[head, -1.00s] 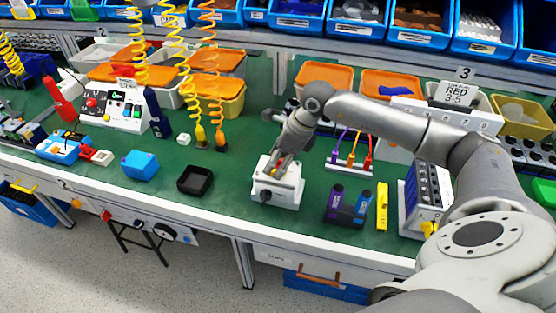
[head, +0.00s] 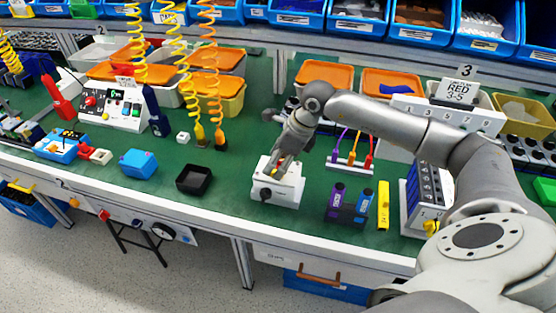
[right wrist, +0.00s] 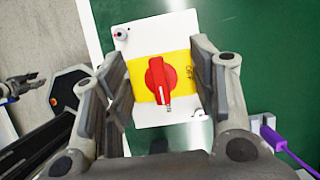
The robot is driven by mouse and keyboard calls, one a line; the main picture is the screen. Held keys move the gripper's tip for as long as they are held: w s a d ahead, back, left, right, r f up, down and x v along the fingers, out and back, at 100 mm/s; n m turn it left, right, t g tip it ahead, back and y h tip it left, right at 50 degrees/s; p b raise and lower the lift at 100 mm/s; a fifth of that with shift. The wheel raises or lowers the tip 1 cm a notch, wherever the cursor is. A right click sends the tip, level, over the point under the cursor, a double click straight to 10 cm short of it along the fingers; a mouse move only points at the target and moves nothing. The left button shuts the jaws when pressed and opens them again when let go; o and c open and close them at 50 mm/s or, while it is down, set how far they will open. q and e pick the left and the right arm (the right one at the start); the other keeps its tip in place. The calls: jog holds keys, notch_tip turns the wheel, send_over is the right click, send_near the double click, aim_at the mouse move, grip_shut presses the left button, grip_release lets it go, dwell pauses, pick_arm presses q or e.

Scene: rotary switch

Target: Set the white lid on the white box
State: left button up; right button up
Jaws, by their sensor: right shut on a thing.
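The white box (head: 287,198) stands on the green bench top in the head view, with a black knob on its front. My right gripper (head: 279,172) is right above it, pointing down. In the right wrist view, the white lid (right wrist: 146,41) with a yellow plate and a red rotary knob (right wrist: 160,80) sits between the fingers of my right gripper (right wrist: 160,85), which is shut on it. The fingers hide part of the lid in the head view, and I cannot tell whether lid and box touch all round. A grey claw, seemingly my left gripper (right wrist: 20,88), shows at the wrist view's left edge; its opening is unclear.
A black open tray (head: 194,181) and a blue box (head: 138,163) lie left of the white box. A dark holder with purple parts (head: 347,205) and a yellow bar (head: 383,206) lie right. Coiled hoses (head: 213,100) hang behind left. Bench top beside the box is free.

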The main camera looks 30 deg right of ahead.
jog(key=shift+f, duration=0.2)
jog(key=o, duration=1.1)
jog(key=shift+o, duration=0.2)
